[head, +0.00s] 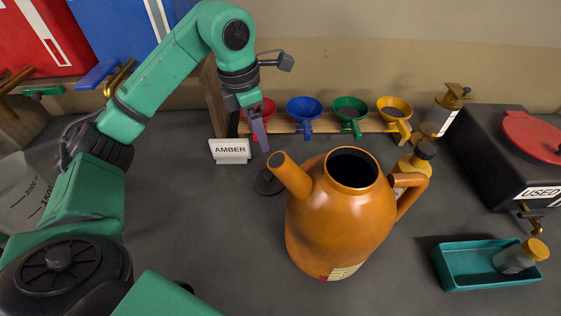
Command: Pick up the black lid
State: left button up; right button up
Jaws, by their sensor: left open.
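The black lid (267,184) is a small dark disc lying on the grey bench. It sits just left of the orange jug (330,225), below the jug's spout, which partly hides it. The jug stands upright with its top opening uncovered. My left gripper (262,142) reaches in from the upper left and points down. It is above the lid in the picture, apart from it, open and with nothing seen in it. The fingers show nearly edge-on, so the gap between them is hard to see. My right gripper is not in view.
An AMBER sign (230,151) stands left of the gripper. A wooden rack (372,124) with coloured funnels is behind. A teal tray (461,273) holding a yellow-capped jar (516,256) and a black USED container (486,145) are at right. A clear measuring jug (22,190) is at left.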

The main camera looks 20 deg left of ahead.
pick_arm(q)
jog(key=p, duration=0.2)
send_near(269, 174)
jog(key=f+p, duration=0.1)
jog(key=f, duration=0.4)
jog(key=f+p, duration=0.1)
jog(key=f, duration=0.1)
jog(key=shift+w+d+f+p, duration=0.3)
jog(key=shift+w+d+p, duration=0.05)
jog(key=shift+w, duration=0.05)
jog(key=shift+f, duration=0.4)
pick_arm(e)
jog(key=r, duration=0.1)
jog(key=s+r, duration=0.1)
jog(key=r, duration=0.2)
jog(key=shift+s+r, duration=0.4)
pick_arm(q)
grip_shut()
